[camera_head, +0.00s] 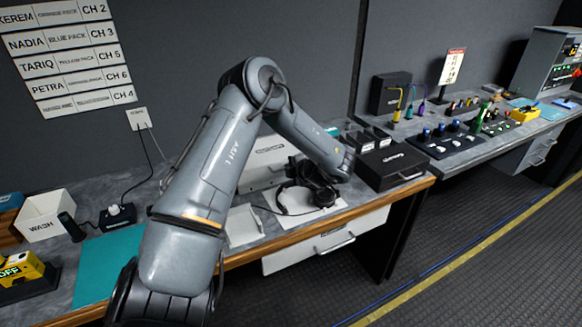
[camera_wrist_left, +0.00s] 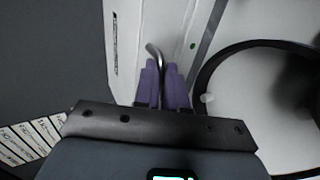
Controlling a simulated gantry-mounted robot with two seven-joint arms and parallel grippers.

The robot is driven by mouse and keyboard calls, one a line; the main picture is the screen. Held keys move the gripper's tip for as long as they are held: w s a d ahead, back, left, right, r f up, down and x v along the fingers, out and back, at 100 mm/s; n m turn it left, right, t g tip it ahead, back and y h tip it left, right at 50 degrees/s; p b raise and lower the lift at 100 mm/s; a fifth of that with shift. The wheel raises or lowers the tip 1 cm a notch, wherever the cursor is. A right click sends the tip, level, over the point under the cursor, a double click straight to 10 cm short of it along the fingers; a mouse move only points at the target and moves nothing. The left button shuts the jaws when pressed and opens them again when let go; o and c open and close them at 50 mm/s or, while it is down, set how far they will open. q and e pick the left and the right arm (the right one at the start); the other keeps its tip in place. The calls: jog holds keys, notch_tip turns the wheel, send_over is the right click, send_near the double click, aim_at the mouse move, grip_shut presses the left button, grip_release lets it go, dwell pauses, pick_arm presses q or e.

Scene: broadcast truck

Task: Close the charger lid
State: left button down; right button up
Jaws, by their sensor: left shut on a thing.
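A pale box with a raised, labelled panel (camera_head: 268,150), which looks like the charger lid, stands on the bench behind my left arm; my arm hides part of it. My left arm reaches over the bench, and its wrist is above a black headset (camera_head: 300,196). In the left wrist view my left gripper (camera_wrist_left: 163,72) has purple fingers shut on a bent metal handle (camera_wrist_left: 153,50). A white surface (camera_wrist_left: 168,25) lies beyond the fingers. Which part the handle belongs to is hard to tell. My right gripper is not in view.
A black case (camera_head: 393,166) stands right of the headset. A white tray (camera_head: 242,226) lies left of it. A teal mat (camera_head: 97,268) and a white bin (camera_head: 45,214) are at the left. The floor right of the bench is clear.

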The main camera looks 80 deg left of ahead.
pick_arm(q)
jog(key=c, duration=1.5)
grip_release()
jog(key=shift+w+d+f+h, duration=0.15)
jog(key=shift+d+f, duration=0.1)
jog(key=shift+f, duration=0.25)
jog(key=shift+w+d+f+h, duration=0.1)
jog(key=shift+d+f+h, duration=0.1)
jog(key=shift+f, duration=0.3)
jog(key=shift+o, duration=1.1)
jog(key=shift+d+f, duration=0.1)
jog(key=shift+d, duration=0.1)
jog(key=shift+o, duration=0.4)
jog(key=shift+w+r, duration=0.1)
jog(key=shift+r, duration=0.1)
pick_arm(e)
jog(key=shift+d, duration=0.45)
pick_arm(q)
jog(key=shift+r, duration=0.1)
